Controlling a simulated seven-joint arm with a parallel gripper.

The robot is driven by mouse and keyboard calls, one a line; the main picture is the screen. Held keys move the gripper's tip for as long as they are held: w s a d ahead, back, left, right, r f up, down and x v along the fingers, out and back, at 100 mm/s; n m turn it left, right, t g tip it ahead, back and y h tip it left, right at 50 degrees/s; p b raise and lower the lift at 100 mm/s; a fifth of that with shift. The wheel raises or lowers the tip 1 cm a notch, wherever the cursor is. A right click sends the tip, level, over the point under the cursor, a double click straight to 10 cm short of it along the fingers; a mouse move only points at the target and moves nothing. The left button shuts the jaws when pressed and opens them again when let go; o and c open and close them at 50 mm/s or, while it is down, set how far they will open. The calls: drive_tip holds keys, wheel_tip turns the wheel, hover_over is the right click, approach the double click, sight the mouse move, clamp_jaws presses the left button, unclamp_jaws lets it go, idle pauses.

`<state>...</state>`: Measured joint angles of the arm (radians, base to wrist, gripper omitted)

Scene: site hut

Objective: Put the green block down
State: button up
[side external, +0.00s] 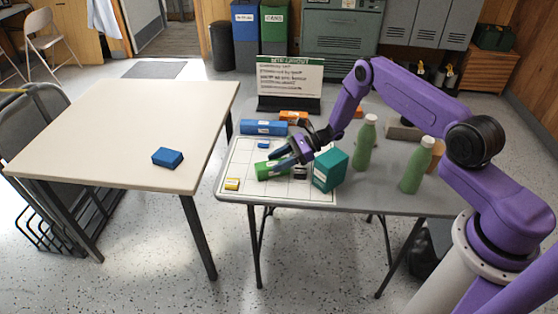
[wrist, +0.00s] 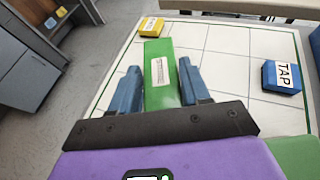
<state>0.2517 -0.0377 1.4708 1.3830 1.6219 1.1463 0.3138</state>
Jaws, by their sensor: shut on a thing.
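The green block (side external: 268,170) is long and carries a pale label. My gripper (side external: 286,155) is shut on it, low over the white gridded sheet (side external: 240,155) on the grey table. I cannot tell whether the block touches the sheet. In the wrist view the green block (wrist: 160,75) lies between the two blue fingers of my gripper (wrist: 161,80) and points away from the wrist.
On the sheet are a small yellow block (side external: 232,184), a small blue block (side external: 263,145) labelled TAP in the wrist view (wrist: 283,77), and a teal box (side external: 330,169). Green bottles (side external: 365,145) stand to the right. A long blue block (side external: 264,127) and a sign (side external: 290,78) are behind.

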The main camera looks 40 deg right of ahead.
drive_tip(key=o, duration=1.1)
drive_tip(key=shift+f, duration=0.15)
drive_tip(key=shift+o, duration=0.2)
